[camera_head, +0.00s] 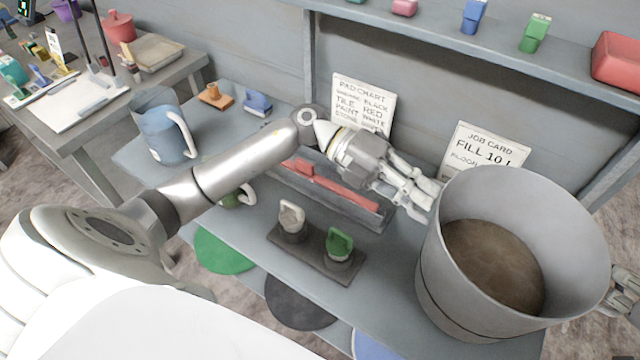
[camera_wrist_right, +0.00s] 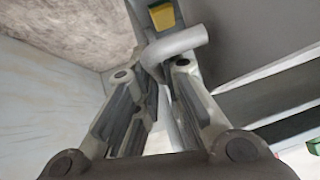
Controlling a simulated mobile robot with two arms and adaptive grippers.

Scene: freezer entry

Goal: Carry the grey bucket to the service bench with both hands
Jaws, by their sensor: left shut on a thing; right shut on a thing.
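The grey bucket (camera_head: 445,290) is at the right of the head view, upright, with brown contents inside. It is over the right end of the grey-blue service bench (camera_head: 225,115); I cannot tell whether it touches the top. My left gripper (camera_head: 428,200) reaches the bucket's left side and is shut on it there, with the exact grip partly hidden. My right gripper (camera_head: 622,290) is at the bucket's right side, partly cut off by the picture edge. In the right wrist view its fingers (camera_wrist_right: 165,85) are shut around a grey bar-like handle (camera_wrist_right: 180,45).
A blue pitcher (camera_head: 165,130), a dark stand (camera_head: 310,258) with two handled pieces and a tray with a red bar (camera_head: 335,185) are on the bench. A job card (camera_head: 485,150) and a chart (camera_head: 362,105) lean at the back. A shelf (camera_head: 440,25) runs above.

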